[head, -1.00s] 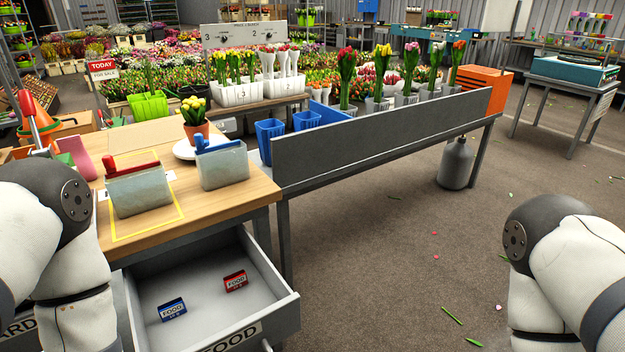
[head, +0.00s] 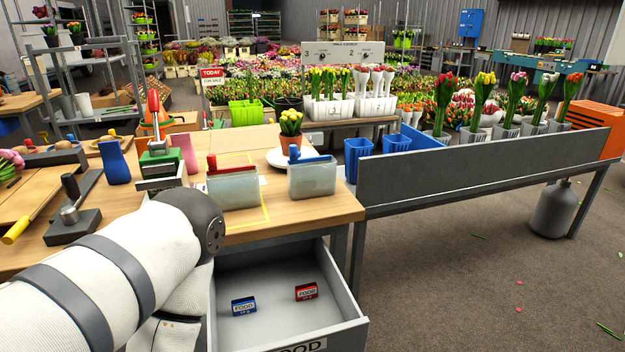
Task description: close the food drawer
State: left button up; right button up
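The food drawer (head: 357,325) is pulled out under the wooden table, with a FOOD label on its front, partly cut off by the bottom edge. Inside lie a blue FOOD packet (head: 243,306) and a red FOOD packet (head: 306,291), apart from each other on the drawer floor. My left arm comes in from the left beside the drawer and hides its left side. My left gripper is out of sight, below the picture or behind the arm. My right arm and gripper are not in view.
The wooden table (head: 340,205) above the drawer holds two clear containers (head: 233,190), a potted yellow tulip (head: 291,130) and tools at the left. A grey bench (head: 480,165) with tulips stands right of it. The floor (head: 450,270) right of the drawer is mostly clear.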

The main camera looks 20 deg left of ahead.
aim_at(333, 320)
jog(key=k+l+u, duration=0.1)
jog(key=u, duration=0.25)
jog(key=k+l+u, duration=0.15)
jog(key=u, duration=0.25)
jog(key=k+l+u, duration=0.15)
jog(key=u, duration=0.2)
